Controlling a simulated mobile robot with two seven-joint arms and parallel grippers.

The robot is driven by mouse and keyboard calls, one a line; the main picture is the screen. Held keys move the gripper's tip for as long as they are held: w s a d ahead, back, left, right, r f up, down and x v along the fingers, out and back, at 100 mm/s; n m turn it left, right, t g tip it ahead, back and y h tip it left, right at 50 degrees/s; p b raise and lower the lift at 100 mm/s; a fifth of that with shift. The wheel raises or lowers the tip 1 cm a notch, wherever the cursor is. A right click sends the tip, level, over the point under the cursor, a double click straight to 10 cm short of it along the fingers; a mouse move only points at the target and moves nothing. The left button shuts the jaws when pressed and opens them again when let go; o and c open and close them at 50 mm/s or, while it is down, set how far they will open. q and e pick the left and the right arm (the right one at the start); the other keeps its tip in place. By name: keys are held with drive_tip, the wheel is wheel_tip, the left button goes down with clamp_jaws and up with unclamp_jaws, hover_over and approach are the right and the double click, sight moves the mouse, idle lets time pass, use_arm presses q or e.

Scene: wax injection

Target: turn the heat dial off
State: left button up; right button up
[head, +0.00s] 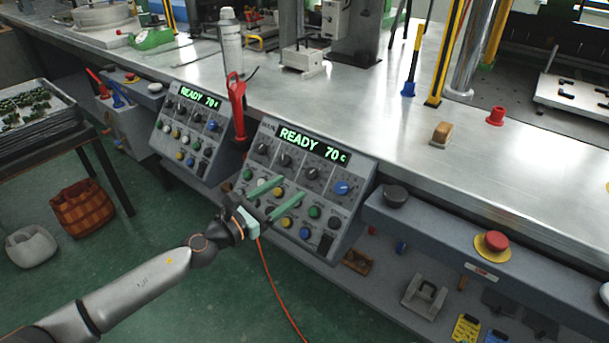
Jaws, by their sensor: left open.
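The nearer control panel (270,172) is on the front of the bench, with a lit display (312,145) reading "READY 70 C". Under the display is a row of black dials (286,160) and a blue dial (342,188) at its right end. The labels are too small to read, so I cannot tell which is the heat dial. My left gripper (288,188) is open, its two green fingers in front of the panel's lower buttons. The fingers hide part of the panel, and I cannot tell whether they touch it. My right gripper is not in view.
A second panel (190,130), also reading "READY 70", is to the left. A red-handled tool (237,98) stands between the panels. A red emergency button (497,240) is to the right. An orange cable (276,285) hangs below my left gripper. The green floor is partly clear.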

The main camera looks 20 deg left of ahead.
sight(309, 175)
use_arm(q)
drive_tip(key=x, duration=0.5)
drive_tip(key=shift+w+d, duration=0.1)
drive_tip(key=shift+w, duration=0.05)
drive_tip(key=shift+w+d, duration=0.25)
drive_tip(key=shift+w, duration=0.25)
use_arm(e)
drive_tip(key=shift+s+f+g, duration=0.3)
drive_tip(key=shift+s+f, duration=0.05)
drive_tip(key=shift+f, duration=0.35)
use_arm(q)
drive_tip(key=shift+c, duration=0.3)
clamp_jaws()
